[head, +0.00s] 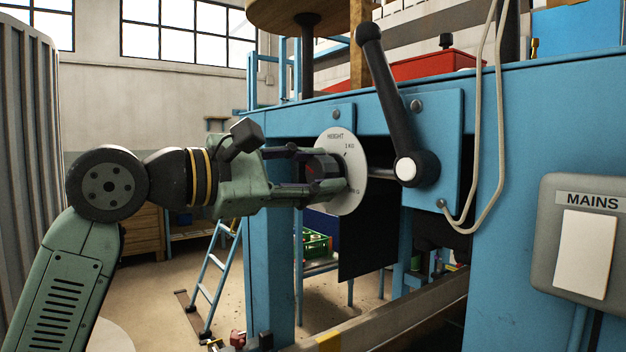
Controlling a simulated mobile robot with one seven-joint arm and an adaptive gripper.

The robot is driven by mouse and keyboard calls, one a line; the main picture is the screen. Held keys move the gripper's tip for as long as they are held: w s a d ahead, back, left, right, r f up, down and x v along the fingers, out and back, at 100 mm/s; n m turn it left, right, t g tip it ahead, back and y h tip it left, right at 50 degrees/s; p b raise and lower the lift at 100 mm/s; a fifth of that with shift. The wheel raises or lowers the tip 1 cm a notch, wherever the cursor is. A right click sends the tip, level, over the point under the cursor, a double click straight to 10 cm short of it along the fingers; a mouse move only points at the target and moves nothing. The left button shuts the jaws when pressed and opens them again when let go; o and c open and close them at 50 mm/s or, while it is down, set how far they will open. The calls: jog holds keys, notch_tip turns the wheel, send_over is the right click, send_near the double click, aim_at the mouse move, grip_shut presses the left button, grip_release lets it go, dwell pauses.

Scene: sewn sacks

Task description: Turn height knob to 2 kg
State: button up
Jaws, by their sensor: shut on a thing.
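The height knob (322,168) is dark and sits in front of a round white dial plate (346,193) on the blue machine frame. The fingers cover part of the dial. I cannot make out a 2 kg mark or where the knob points.
A black lever with a ball top (388,95) stands right of the dial. A pale cable (489,120) hangs beyond it. A grey "MAINS" switch box (583,250) is at the right.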

jog(key=shift+m, duration=0.5)
jog(key=o, duration=1.2)
jog(key=shift+c, duration=0.2)
jog(key=v, duration=1.2)
jog(key=shift+s, duration=0.1)
